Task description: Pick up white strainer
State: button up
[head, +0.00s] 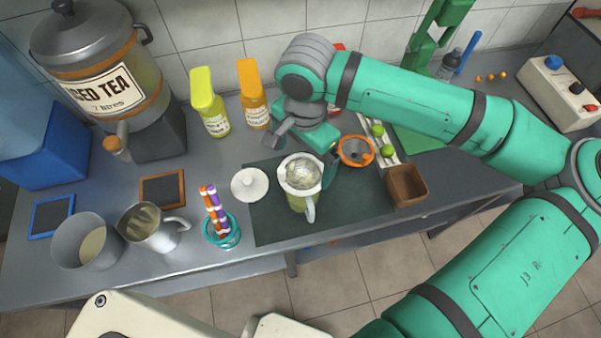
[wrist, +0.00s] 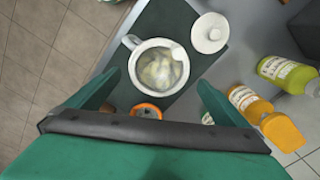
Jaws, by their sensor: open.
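The white strainer (head: 302,171) sits on top of a pitcher of green liquid (head: 301,201) on the dark mat. In the wrist view the strainer (wrist: 160,67) shows as a round mesh within a pale rim, with a small white tab at its upper right. Where its rim ends and the pitcher's begins is hard to tell. My gripper (head: 307,150) is open and empty, above and just behind the strainer. In the wrist view its two fingers (wrist: 158,82) are spread to either side of the strainer and apart from it.
An orange-rimmed strainer (head: 356,151) lies right of the pitcher, close to my gripper; a white lid (head: 250,185) lies left. A cup of coloured straws (head: 221,232) and a metal jug (head: 152,228) stand farther left. Yellow (head: 210,103) and orange bottles (head: 253,94) stand behind. The mat's front is clear.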

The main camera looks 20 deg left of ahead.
aim_at(303, 173)
jog(key=shift+d+f, duration=0.1)
jog(key=shift+f, duration=2.3)
jog(key=c, duration=0.9)
jog(key=shift+r, duration=0.2)
